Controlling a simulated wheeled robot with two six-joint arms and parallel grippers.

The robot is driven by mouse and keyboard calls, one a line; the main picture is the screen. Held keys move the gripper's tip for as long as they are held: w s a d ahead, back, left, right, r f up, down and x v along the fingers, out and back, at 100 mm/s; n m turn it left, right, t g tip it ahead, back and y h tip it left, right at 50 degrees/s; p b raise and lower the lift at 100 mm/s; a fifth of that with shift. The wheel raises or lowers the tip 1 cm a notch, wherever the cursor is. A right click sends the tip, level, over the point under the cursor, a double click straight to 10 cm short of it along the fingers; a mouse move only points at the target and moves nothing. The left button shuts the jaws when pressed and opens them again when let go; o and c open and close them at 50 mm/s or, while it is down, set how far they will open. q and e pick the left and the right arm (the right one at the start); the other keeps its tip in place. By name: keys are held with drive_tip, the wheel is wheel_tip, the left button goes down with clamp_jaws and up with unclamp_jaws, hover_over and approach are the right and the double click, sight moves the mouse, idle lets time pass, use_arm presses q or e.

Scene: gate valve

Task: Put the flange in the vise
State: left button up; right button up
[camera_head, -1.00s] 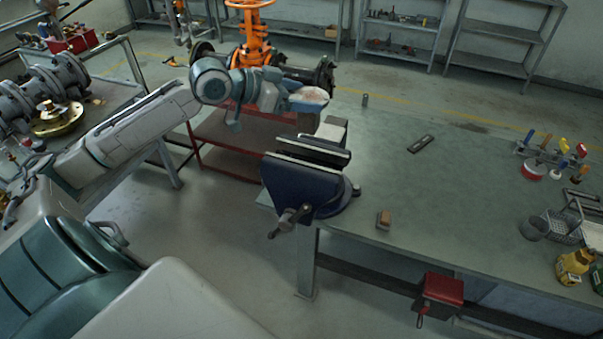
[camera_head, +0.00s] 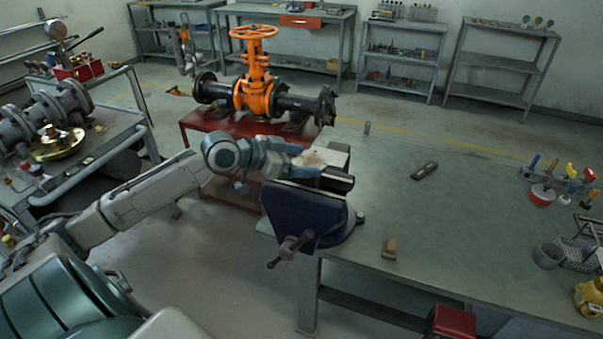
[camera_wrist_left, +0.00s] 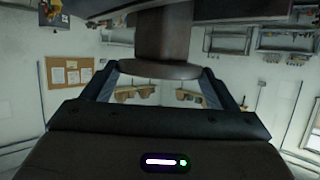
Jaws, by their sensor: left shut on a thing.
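The blue vise (camera_head: 305,215) is clamped at the near left corner of the workbench, its jaws facing up. My left gripper (camera_head: 312,160) is just over the vise jaws, coming in from the left. It is shut on the flange, which shows in the left wrist view as a dark brown round part (camera_wrist_left: 160,70) with a neck between the two fingers. A wide dark shape crosses the top of that view; I cannot tell if it is the vise. In the head view the flange is mostly hidden by the gripper, and whether it touches the jaws cannot be told. My right gripper is out of view.
The workbench (camera_head: 440,220) has a small brown block (camera_head: 389,248) and a dark flat bar (camera_head: 424,171). Tools and a yellow bottle (camera_head: 590,297) are at its right. An orange gate valve (camera_head: 256,90) stands on a red cart behind. A left cart holds a brass part (camera_head: 57,144).

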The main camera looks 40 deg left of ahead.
use_arm(q)
wheel_tip(320, 180, down, 3)
drive_tip(key=shift+d+r+p, duration=0.1)
drive_tip(key=shift+p, duration=0.35)
drive_tip(key=shift+f, duration=0.6)
drive_tip(key=o, duration=1.3)
drive_tip(key=shift+f, duration=0.2)
drive_tip(key=o, duration=0.4)
drive_tip(key=shift+s+r, duration=0.1)
drive_tip(key=shift+r, duration=0.1)
drive_tip(key=shift+r, duration=0.1)
